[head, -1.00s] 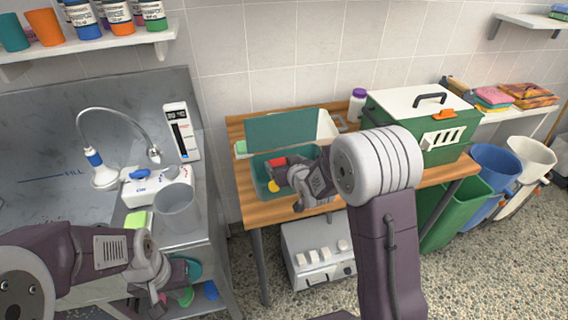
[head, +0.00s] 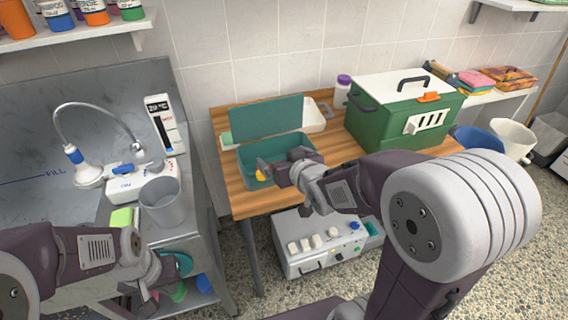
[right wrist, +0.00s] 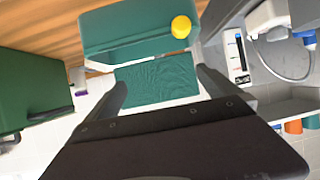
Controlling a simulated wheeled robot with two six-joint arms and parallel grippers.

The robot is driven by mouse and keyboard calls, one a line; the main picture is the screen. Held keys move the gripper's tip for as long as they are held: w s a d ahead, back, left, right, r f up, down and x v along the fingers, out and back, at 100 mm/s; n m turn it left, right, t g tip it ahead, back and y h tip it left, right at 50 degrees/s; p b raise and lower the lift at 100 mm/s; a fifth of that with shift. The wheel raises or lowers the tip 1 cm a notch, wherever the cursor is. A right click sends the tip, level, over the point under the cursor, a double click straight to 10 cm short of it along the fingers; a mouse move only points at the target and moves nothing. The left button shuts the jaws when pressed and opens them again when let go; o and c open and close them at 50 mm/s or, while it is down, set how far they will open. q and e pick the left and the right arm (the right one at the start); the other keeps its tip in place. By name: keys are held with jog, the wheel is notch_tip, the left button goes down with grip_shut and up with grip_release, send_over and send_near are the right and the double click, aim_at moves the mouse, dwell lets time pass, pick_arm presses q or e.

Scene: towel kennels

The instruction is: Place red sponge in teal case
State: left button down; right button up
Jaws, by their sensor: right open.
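The teal case (head: 240,165) stands on the wooden table with its lid (head: 266,117) raised at the back. A yellow round latch (head: 260,176) sits on its front. My right gripper (head: 270,169) is at the front of the case, open, with nothing seen between its fingers. In the right wrist view, the case's teal wall (right wrist: 125,30) and yellow latch (right wrist: 181,27) lie beyond the open fingers. The red sponge does not show in either current view; much of the case's inside is hidden. My left gripper (head: 160,278) is at lower left, its jaws unclear.
A green box (head: 385,120) with a white lid and a purple-capped bottle (head: 343,90) stand to the right on the table (head: 236,198). A grey cup (head: 162,203) stands on the sink counter at left. A white appliance (head: 310,250) is below the table.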

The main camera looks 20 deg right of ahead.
jog(key=s+d+f+m+g+h, duration=0.1)
jog(key=s+d+f+g, duration=0.1)
jog(key=s+f+g, duration=1)
jog(key=s+f, duration=0.4)
jog(key=s, duration=0.3)
notch_tip(320, 180, up, 5)
jog(key=p, duration=0.4)
jog(key=shift+s+p, duration=0.15)
jog(key=shift+p, duration=0.15)
